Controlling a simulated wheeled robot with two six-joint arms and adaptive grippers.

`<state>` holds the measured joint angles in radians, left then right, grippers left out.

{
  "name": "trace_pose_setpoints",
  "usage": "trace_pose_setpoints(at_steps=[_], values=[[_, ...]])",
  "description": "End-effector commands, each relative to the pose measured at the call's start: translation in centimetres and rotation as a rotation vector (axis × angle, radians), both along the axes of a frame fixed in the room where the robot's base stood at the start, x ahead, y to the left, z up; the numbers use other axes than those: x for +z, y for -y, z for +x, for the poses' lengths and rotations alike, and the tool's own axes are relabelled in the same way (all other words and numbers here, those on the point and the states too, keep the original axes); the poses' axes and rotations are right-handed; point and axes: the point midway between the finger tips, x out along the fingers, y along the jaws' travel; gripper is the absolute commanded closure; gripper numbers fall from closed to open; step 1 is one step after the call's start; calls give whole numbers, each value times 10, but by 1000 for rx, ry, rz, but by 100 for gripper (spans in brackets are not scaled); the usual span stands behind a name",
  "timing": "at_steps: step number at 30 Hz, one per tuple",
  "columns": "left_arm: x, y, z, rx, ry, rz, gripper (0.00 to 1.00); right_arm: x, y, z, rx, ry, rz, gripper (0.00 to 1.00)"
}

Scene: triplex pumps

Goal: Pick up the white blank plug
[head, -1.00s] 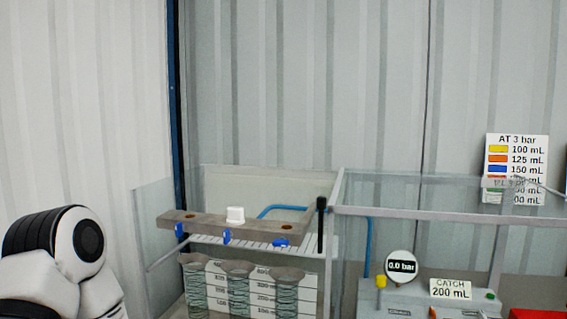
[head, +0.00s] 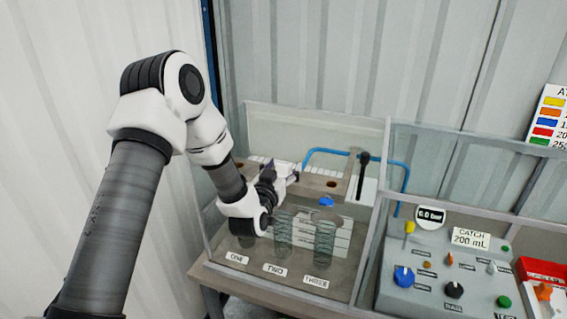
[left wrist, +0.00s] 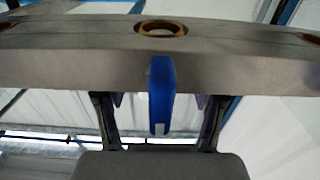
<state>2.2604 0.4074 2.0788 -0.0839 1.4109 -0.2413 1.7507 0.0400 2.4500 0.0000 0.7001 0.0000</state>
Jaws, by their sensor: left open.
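The white blank plug (head: 284,170) appears as a pale shape on the grey beam with holes in the head view, partly hidden by my gripper. My left gripper (head: 281,174) reaches in from the left and is open around or just beside it; I cannot tell whether it touches. In the left wrist view my open left gripper (left wrist: 160,122) shows two dark fingers with a blue lever (left wrist: 160,92) between them. The beam (left wrist: 60,58) crosses above, with a brass-rimmed hole (left wrist: 161,28). I cannot make out the plug there. My right gripper is out of view.
Clear panels (head: 388,150) enclose the rig. A black-topped post (head: 363,170) and a blue pipe (head: 325,151) stand right of the gripper. A grey control box (head: 440,280) with knobs is at right.

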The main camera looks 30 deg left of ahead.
Motion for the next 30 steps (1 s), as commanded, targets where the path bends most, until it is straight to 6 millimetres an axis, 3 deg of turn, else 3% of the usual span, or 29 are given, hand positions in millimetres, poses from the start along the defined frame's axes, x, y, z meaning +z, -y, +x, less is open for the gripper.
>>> trace_pose_setpoints(at_steps=[5, 11, 23, 30], values=[[-1, 0, 1, 0, -1, 0, 31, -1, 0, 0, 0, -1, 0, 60], [-1, 0, 0, -1, -1, 0, 96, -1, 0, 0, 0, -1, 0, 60], [1, 0, 1, 0, 1, 0, 96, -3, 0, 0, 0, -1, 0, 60], [20, 0, 1, 0, 3, 0, 96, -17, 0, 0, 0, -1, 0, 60]])
